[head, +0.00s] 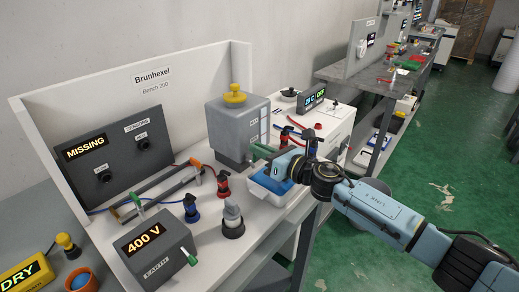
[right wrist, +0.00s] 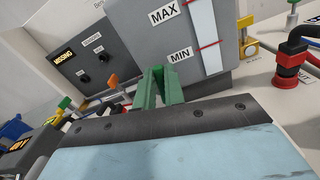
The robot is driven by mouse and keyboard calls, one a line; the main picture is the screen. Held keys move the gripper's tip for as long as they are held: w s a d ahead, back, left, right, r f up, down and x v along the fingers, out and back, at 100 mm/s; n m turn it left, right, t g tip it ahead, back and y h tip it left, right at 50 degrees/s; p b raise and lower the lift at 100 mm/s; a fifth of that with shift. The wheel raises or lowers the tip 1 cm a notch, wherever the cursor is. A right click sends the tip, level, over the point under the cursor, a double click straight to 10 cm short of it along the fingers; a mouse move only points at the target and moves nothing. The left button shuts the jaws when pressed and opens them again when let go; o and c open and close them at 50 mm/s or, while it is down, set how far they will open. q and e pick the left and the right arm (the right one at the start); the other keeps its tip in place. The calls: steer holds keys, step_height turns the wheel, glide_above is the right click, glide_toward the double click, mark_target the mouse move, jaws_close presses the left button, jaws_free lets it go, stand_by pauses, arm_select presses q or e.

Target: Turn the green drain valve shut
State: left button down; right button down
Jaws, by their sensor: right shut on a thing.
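The grey tank (head: 238,130) with a yellow cap stands on the white bench; its MAX and MIN gauge shows in the right wrist view (right wrist: 196,40). My right gripper (head: 262,153) is low at the tank's front right side. In the right wrist view its jaws (right wrist: 160,84) reach to the tank's base, below the MIN mark. They are shut on the green drain valve (right wrist: 158,72), whose green blends with the green bars at the jaws. Most of the valve is hidden, so I cannot tell its handle's angle. My left gripper is not in view.
A blue-lined tray (head: 260,193) lies under my right gripper. Red and blue clamp-like fittings (head: 222,184), a grey knob (head: 232,218) and a 400 V box (head: 157,250) stand close on the left. A MISSING panel (head: 115,155) leans behind. Green floor is clear at the right.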

steer(key=shift+w+d+f+m+p, duration=0.1)
steer(key=shift+w+d+m+p, duration=0.05)
steer(key=shift+m, duration=0.6)
steer(key=shift+w+d+f+m+p, duration=0.1)
steer(key=shift+w+d+m, duration=0.05)
steer(key=shift+m, duration=0.55)
steer(key=shift+w+d+f+m+p, duration=0.1)
steer(key=shift+w+d+m+p, duration=0.05)
steer(key=shift+m, duration=0.6)
steer(key=c, duration=1.5)
jaws_free()
steer(key=v, duration=1.3)
steer(key=shift+s+d, duration=0.1)
steer(key=shift+d, duration=0.05)
